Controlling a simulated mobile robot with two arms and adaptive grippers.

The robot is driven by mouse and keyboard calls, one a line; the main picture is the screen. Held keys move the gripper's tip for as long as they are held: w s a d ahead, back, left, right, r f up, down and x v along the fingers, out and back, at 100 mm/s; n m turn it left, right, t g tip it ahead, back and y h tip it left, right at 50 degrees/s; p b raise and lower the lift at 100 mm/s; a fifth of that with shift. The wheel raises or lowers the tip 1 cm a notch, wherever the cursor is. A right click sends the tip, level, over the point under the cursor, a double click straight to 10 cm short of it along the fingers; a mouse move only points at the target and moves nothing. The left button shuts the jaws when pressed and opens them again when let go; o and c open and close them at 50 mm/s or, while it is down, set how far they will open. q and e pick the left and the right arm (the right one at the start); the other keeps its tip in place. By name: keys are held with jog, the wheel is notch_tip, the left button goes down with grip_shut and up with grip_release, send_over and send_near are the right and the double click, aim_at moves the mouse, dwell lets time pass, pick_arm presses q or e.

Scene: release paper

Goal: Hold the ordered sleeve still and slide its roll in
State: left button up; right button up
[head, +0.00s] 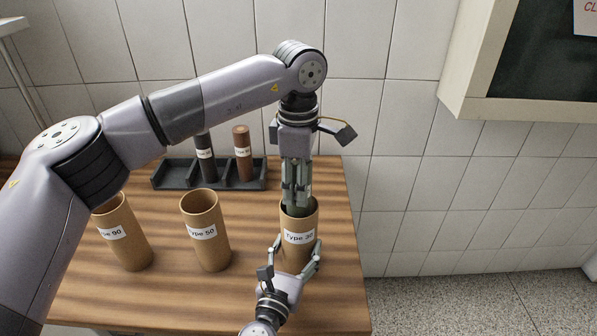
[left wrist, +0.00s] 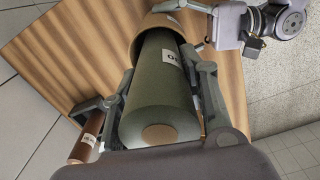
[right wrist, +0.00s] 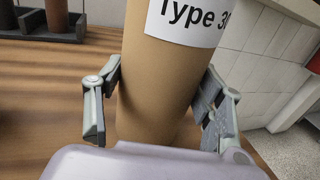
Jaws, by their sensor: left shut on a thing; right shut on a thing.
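The Type 30 sleeve (head: 299,237), an open brown cardboard tube, stands upright near the table's right edge. My right gripper (head: 296,250) is shut around its lower body; the right wrist view shows a finger on each side of the sleeve (right wrist: 155,95). My left gripper (head: 297,192) is directly above the sleeve, shut on a dark green roll (left wrist: 160,95). The roll points down, and its lower end appears to be inside the sleeve's mouth (left wrist: 150,28); the depth is hidden. The roll's label is partly visible, its number hard to read in full.
The Type 50 sleeve (head: 206,248) and Type 90 sleeve (head: 127,250) stand empty to the left. A dark rack (head: 178,173) behind them holds a dark roll (head: 206,166) and a brown roll (head: 243,165). A wall cabinet (head: 480,62) is at upper right.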

pick_arm(q)
jog(key=shift+f, duration=1.65)
jog(key=shift+s+a+f, duration=0.1)
jog(key=shift+s+f, duration=0.1)
jog(key=shift+f, duration=0.45)
pick_arm(e)
jog(key=shift+s+a+r, duration=0.15)
jog(key=shift+s, duration=0.05)
pick_arm(q)
jog(key=shift+f, duration=0.1)
pick_arm(e)
jog(key=shift+s+r, duration=0.1)
pick_arm(q)
jog(key=o, duration=1)
jog(key=shift+c, duration=0.2)
jog(key=o, duration=0.5)
jog(key=shift+f, duration=0.1)
pick_arm(e)
jog(key=shift+w+f, duration=0.2)
pick_arm(q)
jog(key=shift+r, duration=0.25)
